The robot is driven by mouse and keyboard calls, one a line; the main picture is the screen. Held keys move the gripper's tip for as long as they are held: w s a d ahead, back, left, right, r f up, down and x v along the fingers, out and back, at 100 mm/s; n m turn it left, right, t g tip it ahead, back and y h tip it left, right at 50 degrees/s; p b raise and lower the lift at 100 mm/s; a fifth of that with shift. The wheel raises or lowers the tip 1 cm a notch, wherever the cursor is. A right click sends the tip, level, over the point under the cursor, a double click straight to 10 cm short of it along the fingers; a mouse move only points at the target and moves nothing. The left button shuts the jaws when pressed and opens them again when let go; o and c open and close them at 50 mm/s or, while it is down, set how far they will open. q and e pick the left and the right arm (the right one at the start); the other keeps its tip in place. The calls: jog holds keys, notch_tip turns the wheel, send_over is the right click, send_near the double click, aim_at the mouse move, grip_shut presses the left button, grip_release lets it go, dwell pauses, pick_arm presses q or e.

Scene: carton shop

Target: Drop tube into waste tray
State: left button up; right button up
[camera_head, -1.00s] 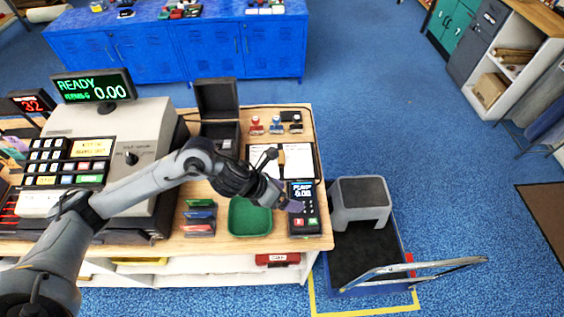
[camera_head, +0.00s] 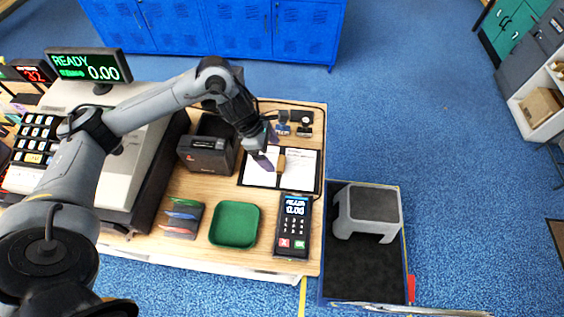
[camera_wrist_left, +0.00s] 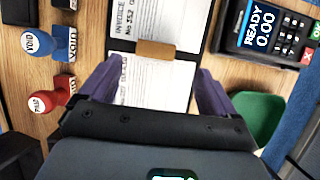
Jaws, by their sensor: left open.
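A short brown tube-like piece (camera_head: 281,163) lies across the middle of the open invoice book (camera_head: 262,177). It also shows in the left wrist view (camera_wrist_left: 155,49), just beyond my fingertips. A shallow green tray (camera_head: 235,224) sits near the counter's front edge and looks empty. Its corner shows at the right of the left wrist view (camera_wrist_left: 258,112). My left gripper (camera_head: 270,148) is over the book beside the brown piece. Its purple fingers (camera_wrist_left: 158,68) are apart with nothing between them. My right gripper is not in view.
A card terminal (camera_head: 293,226) stands right of the tray, and a card rack (camera_head: 183,218) stands left. Hand stamps (camera_head: 304,122) are behind the book. A black printer box (camera_head: 208,150) is left of it. A cart with a grey stool (camera_head: 368,210) is beside the counter.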

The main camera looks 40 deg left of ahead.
aim_at(281, 163)
pick_arm(q)
jog(key=shift+w+d+f, duration=0.15)
jog(key=shift+d+f, duration=0.05)
jog(key=shift+f, duration=0.2)
jog(key=shift+w+d+f+p, duration=0.15)
jog(key=shift+w+f+p, duration=0.05)
jog(key=shift+f+p, duration=0.3)
jog(key=p+x, duration=0.1)
jog(key=x, duration=0.2)
jog(key=shift+w+f, duration=0.15)
jog(key=shift+w, duration=0.05)
jog(key=shift+f, duration=0.4)
jog(key=shift+w, duration=0.1)
jog(key=c, duration=1.1)
